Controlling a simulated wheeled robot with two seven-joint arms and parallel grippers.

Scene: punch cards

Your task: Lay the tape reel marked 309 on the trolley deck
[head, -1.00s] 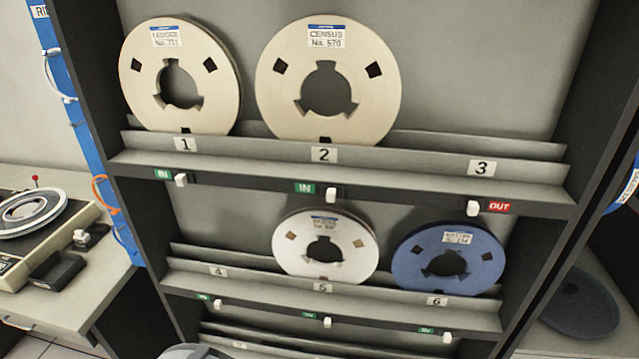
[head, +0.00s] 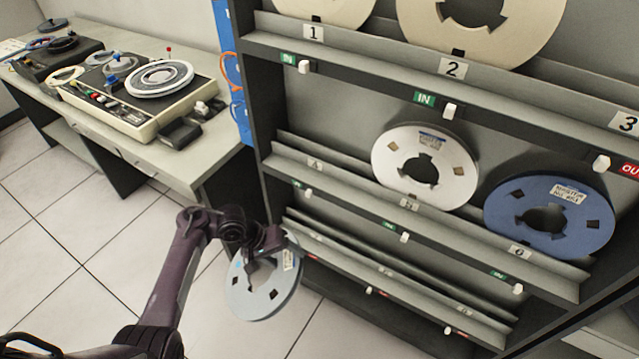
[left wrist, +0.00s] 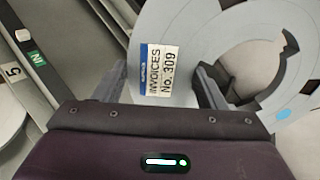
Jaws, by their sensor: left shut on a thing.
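The tape reel marked 309 (left wrist: 190,30) is pale grey, with a blue-edged label reading INVOICES No. 309. In the head view the reel (head: 258,300) hangs tilted in front of the rack's lower left, above the floor. My left gripper (head: 268,244) is shut on the reel's upper part; in the left wrist view its fingers (left wrist: 208,85) stand on either side of the reel near the label. The trolley deck is not recognisable in these frames.
The rack (head: 375,70) stands close on the right, with a white reel (head: 455,180) at 5 and a blue reel (head: 510,205) at 6. A desk (head: 215,150) with a tape machine (head: 125,120) stands at left. Tiled floor (head: 60,225) lies open below.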

